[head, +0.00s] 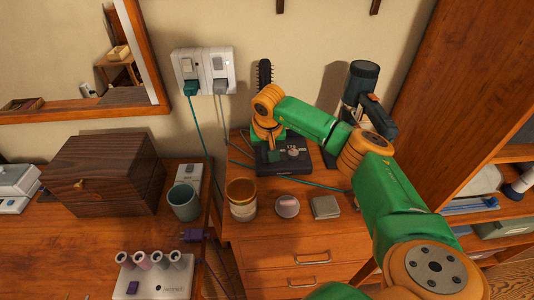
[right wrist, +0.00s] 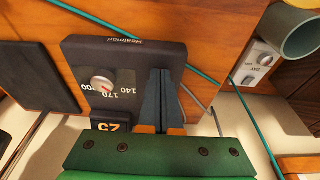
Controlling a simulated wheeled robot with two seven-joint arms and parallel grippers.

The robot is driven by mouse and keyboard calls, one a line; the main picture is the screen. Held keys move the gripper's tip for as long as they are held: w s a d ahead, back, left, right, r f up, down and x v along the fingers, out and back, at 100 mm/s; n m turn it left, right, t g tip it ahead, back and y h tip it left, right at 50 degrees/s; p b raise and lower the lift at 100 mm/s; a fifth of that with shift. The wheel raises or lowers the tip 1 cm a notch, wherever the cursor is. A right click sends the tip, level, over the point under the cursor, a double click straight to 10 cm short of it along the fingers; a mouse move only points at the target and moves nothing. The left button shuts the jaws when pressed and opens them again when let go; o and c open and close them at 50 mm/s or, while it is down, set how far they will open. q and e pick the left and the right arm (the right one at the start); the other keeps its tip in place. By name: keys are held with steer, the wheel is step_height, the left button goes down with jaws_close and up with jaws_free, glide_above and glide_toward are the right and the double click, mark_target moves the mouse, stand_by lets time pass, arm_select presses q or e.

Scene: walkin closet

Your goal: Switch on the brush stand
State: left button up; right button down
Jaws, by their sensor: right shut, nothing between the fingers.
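The brush stand has a low black base (head: 297,167) on the wooden cabinet, with a dark bristled brush (head: 265,72) upright behind it. In the right wrist view, the base (right wrist: 130,55) carries a pale dial (right wrist: 103,85) with a red mark and the numbers 140, 170 and 200 around it. My right gripper (head: 272,153) is shut and empty at the left part of the base. In the right wrist view, its fingertips (right wrist: 160,75) overlap the base to the right of the dial; I cannot tell whether they touch. A switch is not clearly visible. My left gripper is not in view.
A hair dryer (head: 362,85) stands right of the brush stand. An amber jar (head: 241,200), a round tin (head: 287,206) and a square box (head: 326,207) line the cabinet front. Wall sockets (head: 203,70) hold two plugs. A teal cable (right wrist: 205,78) runs past the base.

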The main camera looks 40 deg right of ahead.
steer(key=shift+w+d+r, duration=0.3)
steer(key=shift+w+d, duration=0.1)
steer(key=shift+w, duration=0.3)
